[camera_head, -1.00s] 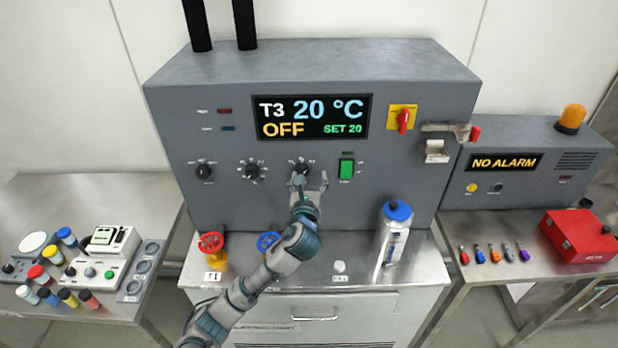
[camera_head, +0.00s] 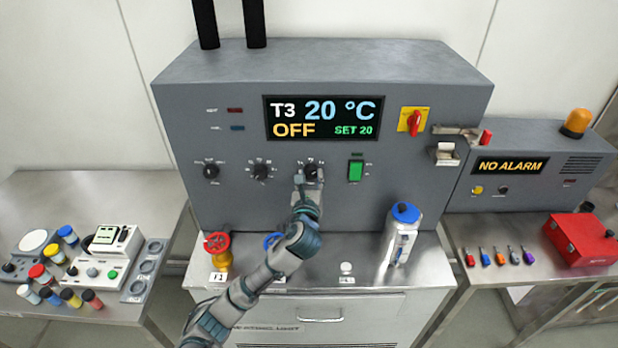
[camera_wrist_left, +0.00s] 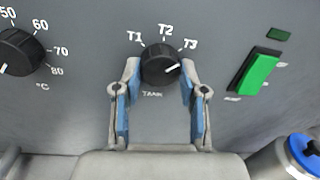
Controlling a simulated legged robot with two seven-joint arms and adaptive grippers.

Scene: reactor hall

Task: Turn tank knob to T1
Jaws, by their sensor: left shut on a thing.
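The tank knob (camera_wrist_left: 161,64) is a black dial on the grey panel, with T1, T2 and T3 marked around its top. Its white pointer line is turned towards T3. In the head view the knob (camera_head: 311,170) is partly covered by my left gripper (camera_head: 309,180). In the wrist view the fingers of my left gripper (camera_wrist_left: 160,72) stand on both sides of the knob and are shut on it. The display (camera_head: 323,118) reads T3, 20 °C, OFF and SET 20. My right gripper is not in view.
A temperature knob (camera_head: 260,172) is left of the tank knob, and a green switch (camera_head: 356,170) is right of it. A red valve (camera_head: 217,243), a blue valve partly hidden by my arm and a blue-capped bottle (camera_head: 402,235) stand on the bench below.

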